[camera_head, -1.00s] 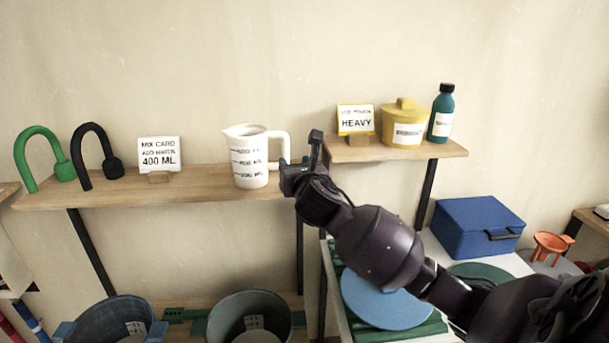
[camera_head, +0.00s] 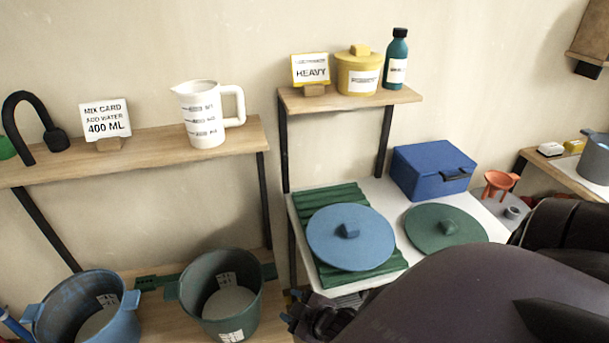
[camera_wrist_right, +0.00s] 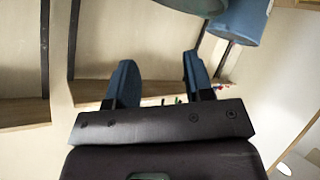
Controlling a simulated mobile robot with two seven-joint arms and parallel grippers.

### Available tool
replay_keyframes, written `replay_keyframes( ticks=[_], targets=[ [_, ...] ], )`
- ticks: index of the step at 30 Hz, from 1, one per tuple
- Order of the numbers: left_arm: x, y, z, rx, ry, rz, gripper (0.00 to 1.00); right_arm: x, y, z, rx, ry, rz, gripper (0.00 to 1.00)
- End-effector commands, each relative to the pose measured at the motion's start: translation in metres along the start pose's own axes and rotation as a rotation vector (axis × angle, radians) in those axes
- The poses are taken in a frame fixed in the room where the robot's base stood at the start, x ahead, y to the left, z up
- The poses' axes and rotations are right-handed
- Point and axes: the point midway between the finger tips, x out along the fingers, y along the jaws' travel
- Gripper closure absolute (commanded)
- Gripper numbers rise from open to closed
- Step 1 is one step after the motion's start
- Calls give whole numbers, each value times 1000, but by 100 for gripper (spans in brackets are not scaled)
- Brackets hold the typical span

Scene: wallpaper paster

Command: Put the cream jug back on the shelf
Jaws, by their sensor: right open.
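The cream jug (camera_head: 205,114) stands upright on the left wooden shelf (camera_head: 150,142), near its right end. Its handle points right and nothing touches it. My right gripper (camera_wrist_right: 160,85) is open and empty in the right wrist view, its two blue fingers apart. In the head view my right arm comes in at the lower right, well below and away from the jug; its fingers cannot be made out there. My left gripper is in neither view.
A mix card (camera_head: 105,122) and a black hook-shaped object (camera_head: 50,138) stand left of the jug. A higher shelf (camera_head: 350,99) holds a yellow pot (camera_head: 358,75) and teal bottle (camera_head: 396,60). Below are a blue bucket (camera_head: 80,310), dark green bucket (camera_head: 222,305) and blue lid (camera_head: 350,238).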

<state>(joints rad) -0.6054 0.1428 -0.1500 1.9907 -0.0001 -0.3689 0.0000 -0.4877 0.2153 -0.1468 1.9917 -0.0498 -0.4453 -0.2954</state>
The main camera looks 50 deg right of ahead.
Motion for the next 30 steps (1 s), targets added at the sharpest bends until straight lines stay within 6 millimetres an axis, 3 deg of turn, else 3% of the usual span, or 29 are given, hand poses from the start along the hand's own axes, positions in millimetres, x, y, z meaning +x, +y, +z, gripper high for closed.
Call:
replay_keyframes(
  ticks=[3, 9, 26, 30],
  targets=[
    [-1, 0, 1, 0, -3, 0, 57, -18, -21, 19, 242, -17, -12, 52],
    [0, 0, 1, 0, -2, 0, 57, -30, -34, 29, 422, -24, -14, 52],
    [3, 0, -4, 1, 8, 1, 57, -30, -35, 29, 430, -25, -14, 52],
    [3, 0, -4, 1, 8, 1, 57, -30, -35, 29, 429, -25, -14, 57]
  ],
)
